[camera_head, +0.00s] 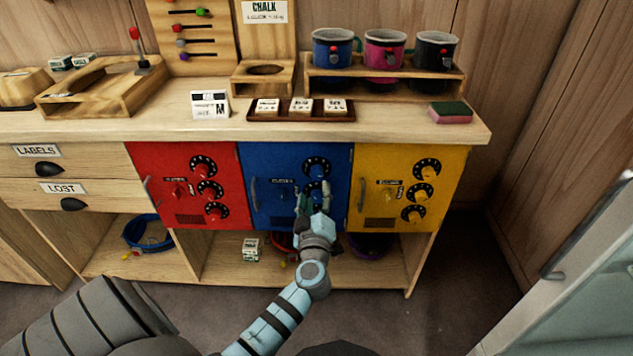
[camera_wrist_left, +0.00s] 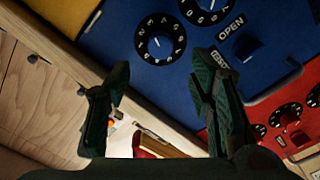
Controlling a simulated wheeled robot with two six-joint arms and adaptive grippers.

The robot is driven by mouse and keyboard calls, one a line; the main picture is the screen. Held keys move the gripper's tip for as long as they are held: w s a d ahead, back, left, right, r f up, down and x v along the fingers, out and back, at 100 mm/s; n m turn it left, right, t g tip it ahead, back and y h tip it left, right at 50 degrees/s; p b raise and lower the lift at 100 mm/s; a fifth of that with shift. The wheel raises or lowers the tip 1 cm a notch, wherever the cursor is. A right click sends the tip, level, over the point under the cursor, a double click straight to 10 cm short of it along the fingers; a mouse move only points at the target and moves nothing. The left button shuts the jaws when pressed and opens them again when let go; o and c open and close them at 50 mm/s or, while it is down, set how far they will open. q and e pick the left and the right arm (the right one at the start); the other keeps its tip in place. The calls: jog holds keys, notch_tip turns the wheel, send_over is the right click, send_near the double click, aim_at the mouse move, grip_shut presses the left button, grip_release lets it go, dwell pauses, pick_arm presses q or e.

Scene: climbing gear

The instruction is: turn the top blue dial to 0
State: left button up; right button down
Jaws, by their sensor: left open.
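The blue door (camera_head: 262,160) is the middle one of three coloured doors under the counter. Its top blue dial (camera_head: 316,167) is in view in the head view. The dial below it (camera_head: 316,187) shows partly behind my left gripper (camera_head: 313,200), and the lowest dial is hidden. In the left wrist view the dial closest to the wooden counter edge (camera_wrist_left: 160,40) appears to be the top one; its setting is too small to read surely. My left gripper, also in the left wrist view (camera_wrist_left: 165,105), is open and empty, in front of the door below the top dial.
The red door (camera_head: 155,165) and yellow door (camera_head: 390,165) flank the blue one, each with dials and a handle. A blue door handle (camera_head: 254,193) is left of my gripper. The counter above holds cups (camera_head: 333,50), a tray and a sponge (camera_head: 450,113).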

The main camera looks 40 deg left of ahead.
aim_at(317, 175)
pick_arm(q)
jog(key=b+x, duration=0.2)
jog(key=x, duration=0.5)
jog(key=shift+w+a+f+b, duration=0.2)
jog(key=shift+w+a+b, duration=0.05)
jog(key=shift+w+b, duration=0.05)
jog(key=shift+w+a+r, duration=0.1)
jog(key=shift+w+a, duration=0.1)
jog(key=shift+w, duration=0.05)
pick_arm(e)
jog(key=f, duration=0.1)
jog(key=w+f, duration=0.1)
jog(key=d+f, duration=0.1)
jog(key=shift+w, duration=0.25)
pick_arm(q)
grip_shut()
pick_arm(e)
jog(key=shift+s, duration=0.3)
jog(key=shift+s, duration=0.1)
pick_arm(q)
jog(key=shift+n, duration=0.3)
pick_arm(e)
jog(key=shift+r, duration=0.15)
